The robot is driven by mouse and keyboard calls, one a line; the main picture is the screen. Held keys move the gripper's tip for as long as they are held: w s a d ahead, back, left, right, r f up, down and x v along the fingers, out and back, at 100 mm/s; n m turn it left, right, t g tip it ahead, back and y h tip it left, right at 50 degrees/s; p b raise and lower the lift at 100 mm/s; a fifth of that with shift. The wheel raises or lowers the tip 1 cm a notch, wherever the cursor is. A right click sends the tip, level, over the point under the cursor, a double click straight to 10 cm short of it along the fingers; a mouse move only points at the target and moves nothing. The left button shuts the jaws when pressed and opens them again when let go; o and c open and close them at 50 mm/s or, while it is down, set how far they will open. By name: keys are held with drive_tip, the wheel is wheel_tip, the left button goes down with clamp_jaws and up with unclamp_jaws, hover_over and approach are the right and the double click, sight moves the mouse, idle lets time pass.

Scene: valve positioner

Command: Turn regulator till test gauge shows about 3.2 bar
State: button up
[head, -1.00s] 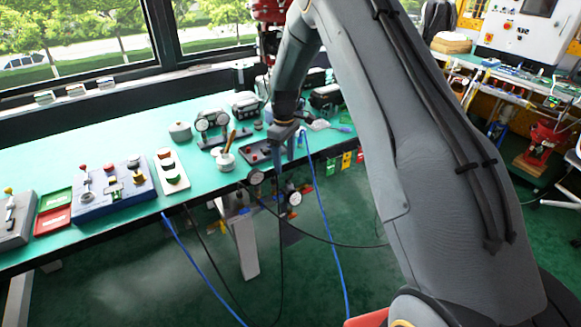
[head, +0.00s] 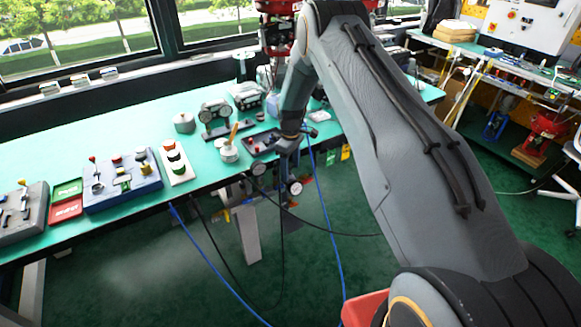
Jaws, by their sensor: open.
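My gripper (head: 288,150) points down at the front edge of the green bench, just above a cluster of fittings. Its fingers are small and dark here, and it is open. I cannot make out the regulator clearly; the area under my gripper is partly hidden.
A blue hose (head: 325,200) and black cables hang in front. Open floor lies below.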

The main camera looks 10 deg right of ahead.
drive_tip(key=c, duration=1)
drive_tip(key=shift+c, duration=0.2)
drive_tip(key=shift+m+b, duration=0.3)
drive_tip(key=shift+b, duration=0.05)
drive_tip(key=shift+f+m+b, duration=0.1)
drive_tip(key=shift+m+b, duration=0.8)
drive_tip(key=m+b, duration=0.3)
drive_tip(key=m, duration=0.1)
drive_tip(key=shift+m, duration=0.3)
drive_tip(key=m+b, duration=0.2)
drive_tip(key=m, duration=0.2)
drive_tip(key=shift+m+b, duration=0.65)
drive_tip(key=shift+m, duration=0.85)
